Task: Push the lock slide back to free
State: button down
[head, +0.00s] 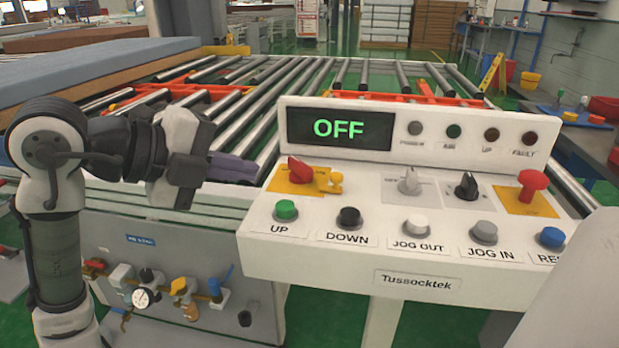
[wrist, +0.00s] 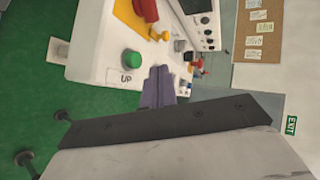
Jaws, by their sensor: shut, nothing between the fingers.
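The control console (head: 330,262) stands in front of a roller table and its display (head: 338,129) reads OFF in green. A red rotary switch (head: 299,170) sits on a yellow plate at the console's left. A small yellow part (head: 335,182) beside that switch may be the lock slide; no label confirms it. In the wrist view the yellow part (wrist: 159,34) is near the red switch (wrist: 147,10). My gripper (head: 252,172) is shut and empty, its purple-grey fingers just left of the console. In the wrist view its fingertips (wrist: 160,70) point toward the console, beside the green UP button (wrist: 132,59).
Black selector knob (head: 467,186), grey knob (head: 409,181) and red mushroom button (head: 532,184) stand up from the console. A row of buttons lines its front. A blue-topped mattress (head: 90,68) lies at the left. Valves and a gauge (head: 142,297) are below.

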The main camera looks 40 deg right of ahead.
aim_at(331, 178)
jog(key=x, duration=0.9)
jog(key=r+x, duration=0.1)
jog(key=x, duration=0.3)
jog(key=shift+d+f, duration=0.2)
jog(key=shift+d, duration=0.4)
jog(key=shift+s+d, duration=1.2)
jog(key=shift+s, duration=0.2)
jog(key=shift+a, duration=0.15)
